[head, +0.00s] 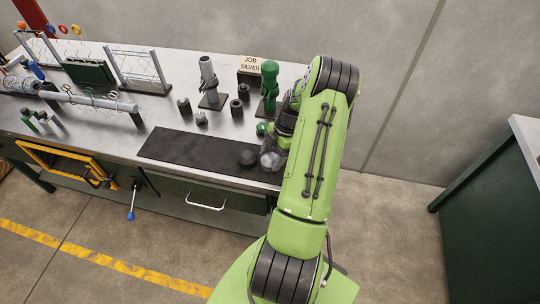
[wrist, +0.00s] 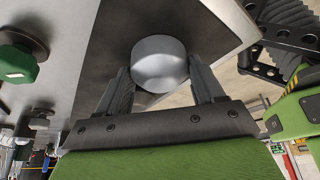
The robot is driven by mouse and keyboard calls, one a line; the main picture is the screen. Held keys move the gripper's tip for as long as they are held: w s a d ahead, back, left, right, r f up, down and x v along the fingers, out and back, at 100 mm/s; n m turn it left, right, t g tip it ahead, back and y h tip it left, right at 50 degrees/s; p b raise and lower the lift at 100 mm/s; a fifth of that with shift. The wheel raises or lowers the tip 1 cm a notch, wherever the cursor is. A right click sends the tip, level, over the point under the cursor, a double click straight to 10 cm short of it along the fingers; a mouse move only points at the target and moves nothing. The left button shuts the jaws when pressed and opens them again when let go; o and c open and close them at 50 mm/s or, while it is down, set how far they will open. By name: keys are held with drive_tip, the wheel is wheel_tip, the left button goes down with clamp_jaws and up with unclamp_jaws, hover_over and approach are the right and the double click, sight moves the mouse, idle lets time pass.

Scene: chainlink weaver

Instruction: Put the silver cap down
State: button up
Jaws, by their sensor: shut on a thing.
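The silver cap (wrist: 159,63) is a short, smooth cylinder. In the wrist view it sits between the two fingers of my gripper (wrist: 160,85), which is shut on it. Dark mat surface lies behind the cap; I cannot tell whether the cap touches it. In the head view my arm hides much of the gripper, and a grey rounded form (head: 270,160) shows at the right end of the black mat (head: 185,149). A dark round patch (head: 247,157) lies beside it on the mat.
A grey post (head: 208,75), a green post (head: 269,80) and a "JOB SILVER" sign (head: 250,64) stand at the back of the bench. Several small dark pieces stand behind the mat. A green knob (wrist: 17,66) shows in the wrist view. The mat's left part is clear.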

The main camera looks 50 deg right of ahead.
drive_tip(key=shift+f, duration=0.1)
drive_tip(key=o, duration=1)
drive_tip(key=shift+o, duration=0.2)
